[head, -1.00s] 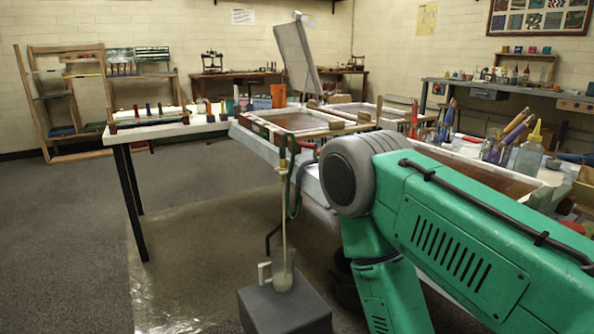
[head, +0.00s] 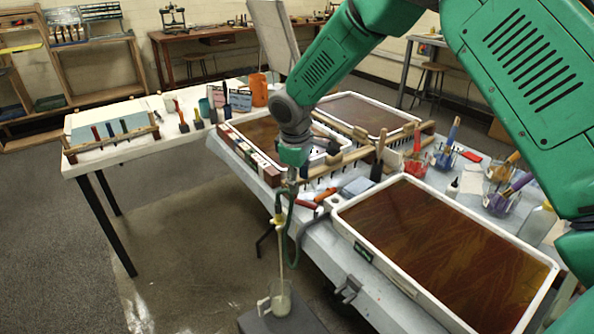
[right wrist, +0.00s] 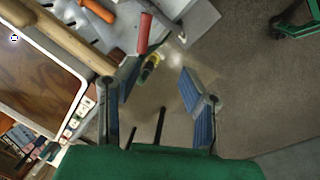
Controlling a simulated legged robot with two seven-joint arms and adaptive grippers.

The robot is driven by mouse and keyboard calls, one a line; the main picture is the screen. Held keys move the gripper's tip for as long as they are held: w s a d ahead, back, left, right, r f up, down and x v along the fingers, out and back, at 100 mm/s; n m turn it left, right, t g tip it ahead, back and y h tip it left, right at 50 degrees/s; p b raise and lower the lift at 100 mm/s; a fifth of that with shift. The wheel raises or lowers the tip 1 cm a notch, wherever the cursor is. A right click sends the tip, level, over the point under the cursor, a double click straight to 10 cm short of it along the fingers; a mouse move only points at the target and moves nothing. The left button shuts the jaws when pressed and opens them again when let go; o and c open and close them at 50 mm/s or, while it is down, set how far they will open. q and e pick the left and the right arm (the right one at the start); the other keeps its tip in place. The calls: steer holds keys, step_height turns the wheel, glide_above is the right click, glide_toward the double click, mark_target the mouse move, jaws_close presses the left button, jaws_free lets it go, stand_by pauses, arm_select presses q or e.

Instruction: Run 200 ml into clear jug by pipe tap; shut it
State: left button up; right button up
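The clear jug (head: 279,298) stands upright on a grey block (head: 262,322) below the table's front edge; how much liquid it holds is too small to tell. A thin pale pipe (head: 281,245) runs down into it from the pipe tap (head: 279,212), with a dark green hose beside it. My right gripper (head: 293,182) points down just above the tap. In the right wrist view, its blue-padded fingers (right wrist: 158,72) are spread, with a small yellow and dark fitting (right wrist: 150,68), probably the tap, seen between and beyond them. My left gripper is out of view.
Red- and orange-handled tools (head: 305,204) lie at the table edge close to my right gripper. A large white-rimmed tray (head: 355,232) fills the table's near right; further trays stand behind. Jars of brushes (head: 446,157) stand at right. Floor left of the block is free.

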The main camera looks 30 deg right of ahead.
mark_target(304, 202)
steer(key=w+d+f, duration=0.1)
steer(key=f, duration=0.2)
steer(key=w+d+f, duration=0.1)
steer(key=f, duration=0.3)
steer(key=w+d+f, duration=0.1)
steer(key=f, duration=0.2)
steer(key=shift+d+f+b, duration=0.2)
steer(key=shift+d+b, duration=0.1)
steer(key=shift+b, duration=0.05)
steer(key=shift+a, duration=0.1)
jaws_close()
